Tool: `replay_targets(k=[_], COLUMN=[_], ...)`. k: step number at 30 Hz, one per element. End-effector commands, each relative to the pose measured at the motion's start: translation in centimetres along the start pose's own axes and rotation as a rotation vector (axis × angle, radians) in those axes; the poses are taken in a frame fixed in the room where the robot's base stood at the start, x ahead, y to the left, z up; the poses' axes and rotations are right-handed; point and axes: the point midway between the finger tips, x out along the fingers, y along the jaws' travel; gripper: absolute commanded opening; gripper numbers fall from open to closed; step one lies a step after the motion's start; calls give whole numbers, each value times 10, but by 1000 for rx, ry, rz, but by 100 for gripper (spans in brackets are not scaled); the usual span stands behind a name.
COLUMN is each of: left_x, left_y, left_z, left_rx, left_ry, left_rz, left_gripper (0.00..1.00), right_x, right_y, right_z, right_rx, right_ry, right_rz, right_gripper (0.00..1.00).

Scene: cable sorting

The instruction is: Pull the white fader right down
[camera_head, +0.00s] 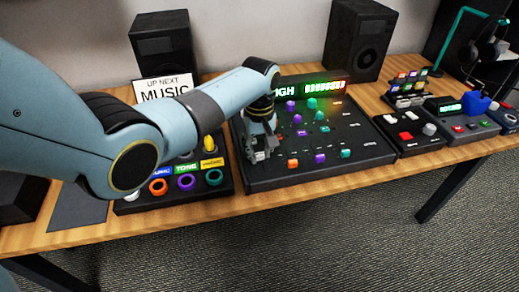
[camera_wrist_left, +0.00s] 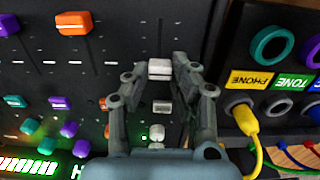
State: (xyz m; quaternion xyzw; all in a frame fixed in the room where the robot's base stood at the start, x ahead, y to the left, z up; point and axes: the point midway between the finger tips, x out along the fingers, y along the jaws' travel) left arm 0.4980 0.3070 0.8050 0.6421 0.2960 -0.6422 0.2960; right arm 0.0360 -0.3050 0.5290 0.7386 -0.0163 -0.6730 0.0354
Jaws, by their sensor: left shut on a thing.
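The mixer desk (camera_head: 270,181) is a black slanted panel with several coloured fader caps. My left gripper (camera_head: 261,157) is over its left column, pointing down. In the left wrist view the white fader (camera_wrist_left: 159,69) sits between the fingertips of my left gripper (camera_wrist_left: 158,75), which is shut on it. Pale scale marks and a small white or grey piece lie along the same column, between the fingers. My right gripper is not in view.
An orange fader (camera_wrist_left: 73,22) and several purple and teal caps stand on neighbouring tracks. A socket box (camera_head: 224,189) with coloured rings and a yellow plug (camera_wrist_left: 245,121) adjoins the desk on the gripper's side. A lit display (camera_head: 323,88) and speakers (camera_head: 357,42) stand behind.

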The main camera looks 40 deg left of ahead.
Motion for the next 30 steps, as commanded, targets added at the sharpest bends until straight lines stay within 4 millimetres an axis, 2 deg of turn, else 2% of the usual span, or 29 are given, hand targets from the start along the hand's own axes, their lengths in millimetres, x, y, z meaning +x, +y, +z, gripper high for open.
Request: replay_targets(k=[5, 13, 23, 24, 28, 30], left_x=[-2, -4, 0, 0, 0, 0], left_y=[0, 0, 0, 0, 0, 0], left_z=[5, 40, 43, 43, 43, 43], left_rx=[1, 0, -1, -1, 0, 0], left_ry=[-2, -3, 1, 1, 1, 1], left_rz=[-1, -2, 0, 0, 0, 0], left_gripper=[0, 0, 0, 29, 46, 46], right_x=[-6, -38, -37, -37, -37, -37], right_y=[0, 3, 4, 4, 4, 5], right_z=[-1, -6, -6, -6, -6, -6], right_rx=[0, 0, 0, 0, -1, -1], right_ry=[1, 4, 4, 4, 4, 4], right_rz=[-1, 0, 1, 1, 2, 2], right_gripper=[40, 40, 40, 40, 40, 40])
